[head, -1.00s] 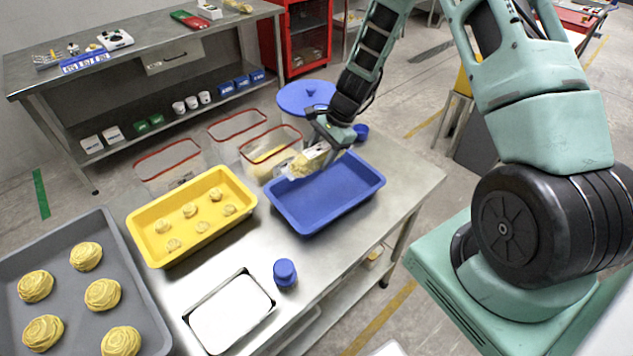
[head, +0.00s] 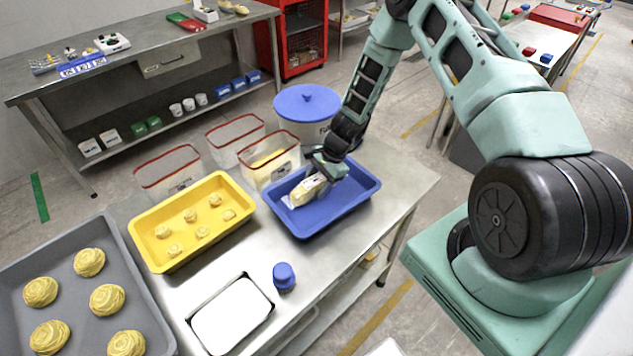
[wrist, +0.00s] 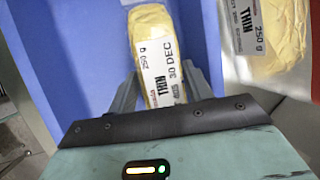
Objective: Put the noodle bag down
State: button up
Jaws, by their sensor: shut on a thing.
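The noodle bag (head: 308,188) is a yellow pack with a white label, and it is inside the blue tray (head: 349,213). In the wrist view the noodle bag (wrist: 153,40) lies between the two fingers, with its label reading "THIN", "250 g" and "30 DEC". My gripper (head: 322,172) is shut on the bag at its near end in the wrist view. The blue tray floor (wrist: 95,45) shows beside the bag. The bag is low in the tray; whether its underside touches the floor I cannot tell.
A yellow tray (head: 163,262) with small noodle nests stands to the left. Clear red-rimmed bins (head: 268,146) and a blue-lidded tub (head: 307,98) stand behind. A second "THIN" pack (wrist: 270,40) shows at right in the wrist view. A blue-capped jar (head: 284,276) stands in front.

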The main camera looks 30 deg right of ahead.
jog(key=shift+f, duration=0.2)
jog(key=o, duration=0.9)
jog(key=shift+o, duration=0.2)
jog(key=shift+r, duration=0.1)
